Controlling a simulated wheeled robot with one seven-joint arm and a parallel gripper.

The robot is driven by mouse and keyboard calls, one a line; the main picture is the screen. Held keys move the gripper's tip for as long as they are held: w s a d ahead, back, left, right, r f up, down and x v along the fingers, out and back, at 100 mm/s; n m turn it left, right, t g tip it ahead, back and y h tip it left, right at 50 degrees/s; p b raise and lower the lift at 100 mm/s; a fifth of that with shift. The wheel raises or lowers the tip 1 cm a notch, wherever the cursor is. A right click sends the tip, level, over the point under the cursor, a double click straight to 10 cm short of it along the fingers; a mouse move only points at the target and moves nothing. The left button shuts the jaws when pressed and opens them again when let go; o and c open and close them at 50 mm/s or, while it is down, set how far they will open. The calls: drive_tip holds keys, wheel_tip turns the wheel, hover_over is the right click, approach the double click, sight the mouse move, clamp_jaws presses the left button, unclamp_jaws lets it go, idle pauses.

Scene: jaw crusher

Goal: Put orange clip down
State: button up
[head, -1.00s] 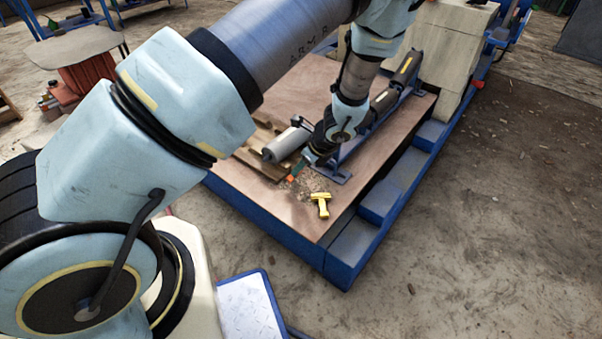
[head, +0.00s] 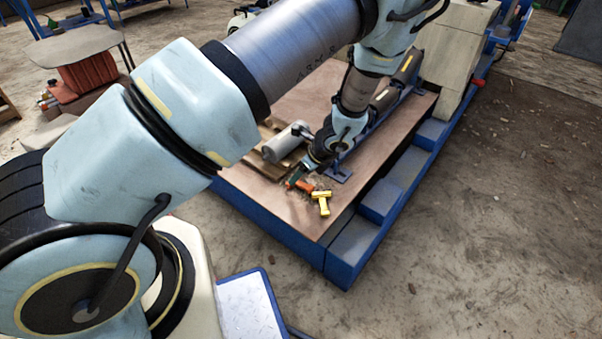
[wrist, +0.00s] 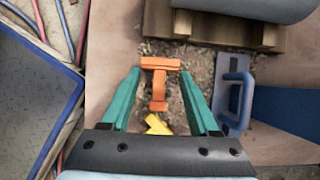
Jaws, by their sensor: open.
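The orange clip (head: 305,186) is on or just above the wooden deck, close to the yellow clip (head: 322,203); I cannot tell whether it fully rests there. In the wrist view the T-shaped orange clip (wrist: 159,84) lies between the tips of my gripper (wrist: 160,74). The green fingers are spread, with a gap on each side of its stem. The yellow clip (wrist: 156,124) shows partly, nearer the palm, its lower part hidden by the gripper body. In the head view my gripper (head: 296,177) is low over the deck, left of the orange clip.
A grey cylinder (head: 286,143) lies on a wooden pallet (wrist: 226,30) beside the clips. A blue bracket (wrist: 235,100) stands right of the gripper. Loose chips cover the deck here. The blue deck edge (head: 270,223) and bare deck lie in front.

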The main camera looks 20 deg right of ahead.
drive_tip(key=p+v, duration=0.2)
drive_tip(key=v, duration=1)
drive_tip(key=shift+p, duration=0.4)
drive_tip(key=shift+a+r, duration=0.1)
drive_tip(key=shift+r, duration=0.1)
drive_tip(key=w+a+r+n+g, duration=0.25)
drive_tip(key=a+r+n, duration=0.25)
drive_tip(key=a+n, duration=0.25)
drive_tip(key=w+a+r+n+g, duration=0.1)
drive_tip(key=w+a+r+n, duration=0.2)
drive_tip(key=a+r+n, duration=0.5)
drive_tip(key=s+a+r+n+h, duration=0.1)
drive_tip(key=s+a+r+n, duration=0.1)
drive_tip(key=a+n, duration=0.4)
drive_tip(key=s+a+r+n+h, duration=0.2)
drive_tip(key=a+r+n, duration=0.2)
drive_tip(key=a+n, duration=0.3)
drive_tip(key=a, duration=0.4)
drive_tip(key=shift+s+a+r, duration=0.2)
drive_tip(key=shift+s+r, duration=0.1)
drive_tip(key=shift+r, duration=0.1)
drive_tip(key=shift+n, duration=0.25)
